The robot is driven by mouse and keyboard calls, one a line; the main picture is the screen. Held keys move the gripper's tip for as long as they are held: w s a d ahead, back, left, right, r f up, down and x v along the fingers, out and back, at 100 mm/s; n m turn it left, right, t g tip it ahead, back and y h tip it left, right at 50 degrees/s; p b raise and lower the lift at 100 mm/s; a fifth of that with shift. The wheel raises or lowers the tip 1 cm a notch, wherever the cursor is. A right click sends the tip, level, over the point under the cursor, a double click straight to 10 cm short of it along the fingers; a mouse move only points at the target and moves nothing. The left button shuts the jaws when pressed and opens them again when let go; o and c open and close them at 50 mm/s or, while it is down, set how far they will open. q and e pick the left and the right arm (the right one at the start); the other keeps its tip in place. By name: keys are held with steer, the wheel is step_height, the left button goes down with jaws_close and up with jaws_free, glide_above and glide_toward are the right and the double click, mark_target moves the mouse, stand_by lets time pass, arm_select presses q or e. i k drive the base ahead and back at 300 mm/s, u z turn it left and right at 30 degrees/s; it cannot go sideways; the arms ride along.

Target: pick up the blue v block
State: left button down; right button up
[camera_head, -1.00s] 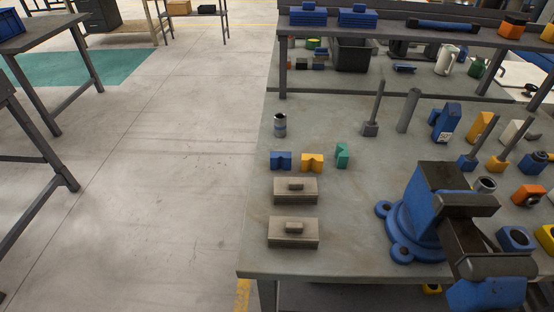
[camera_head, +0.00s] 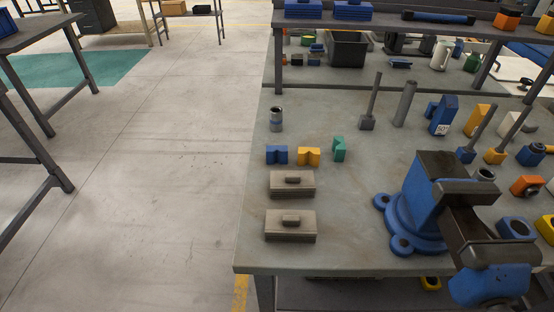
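The blue v block (camera_head: 277,155) sits on the grey workbench (camera_head: 330,215), near its left edge. It stands at the left end of a short row, with a yellow v block (camera_head: 308,156) just to its right and a green v block (camera_head: 339,149) beyond that. A small grey cylinder (camera_head: 276,119) stands behind the blue block. Neither of my grippers shows in the head view.
Two metal plates with raised handles (camera_head: 291,184) lie in front of the v blocks. A large blue vise (camera_head: 421,205) stands at the bench's right front. Upright rods and several coloured parts fill the right side. A shelf (camera_head: 400,29) spans the back.

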mark_target(275, 154)
steer(key=k, duration=1.65)
steer(key=u, duration=1.05)
steer(key=i, duration=5.15)
steer(key=z, duration=3.65)
steer(key=i, duration=0.95)
